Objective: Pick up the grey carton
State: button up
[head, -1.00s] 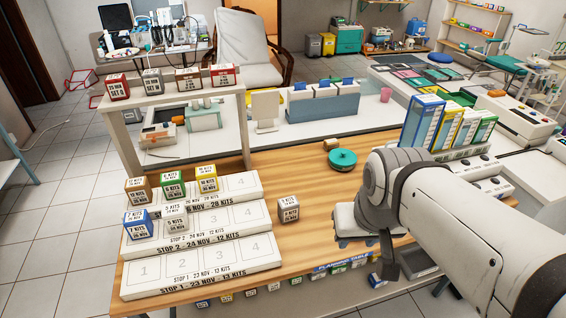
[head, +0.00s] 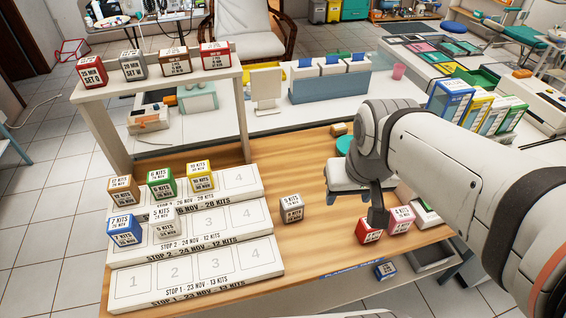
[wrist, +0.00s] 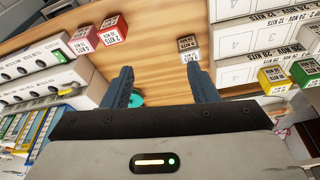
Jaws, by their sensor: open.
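A grey-brown carton (head: 291,208) labelled in kits stands alone on the wooden table, just right of the stepped white racks. It also shows in the wrist view (wrist: 187,44), beyond the tip of the right finger. A paler grey carton (head: 167,223) sits in the middle rack, and another grey carton (head: 133,66) stands on the raised white shelf. My gripper (head: 364,205) is over the table to the right of the lone carton. Its two fingers are apart and empty in the wrist view (wrist: 163,82).
A red carton (head: 368,231) and a pink carton (head: 400,220) stand near my gripper at the table's right. A teal round object (head: 344,145) is partly behind my arm. Bare wood lies around the lone carton.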

jog(key=shift+o, duration=0.8)
jog(key=shift+w+d+f, duration=0.2)
jog(key=shift+w+f, duration=0.15)
jog(key=shift+w, duration=0.15)
jog(key=shift+w+d+f, duration=0.2)
jog(key=shift+w+f, duration=0.1)
jog(key=shift+w, duration=0.2)
jog(key=o, duration=0.4)
jog(key=shift+n+g, duration=0.7)
jog(key=shift+g, duration=0.1)
jog(key=w+a+f, duration=0.1)
jog(key=w+f, duration=0.1)
jog(key=w+a+f+b, duration=0.1)
jog(key=w, duration=0.2)
jog(key=w+a+f+b, duration=0.1)
jog(key=w+f, duration=0.1)
jog(key=shift+w+f, duration=0.3)
jog(key=shift+w, duration=0.05)
jog(key=shift+o, duration=0.2)
jog(key=n+g+b, duration=0.1)
jog(key=g+b, duration=0.1)
send_over(292, 202)
notch_tip(292, 202, down, 12)
jog(key=shift+s+d, duration=0.15)
jog(key=shift+n, duration=0.3)
jog(key=shift+f+p, duration=0.7)
jog(key=shift+f, duration=3.4)
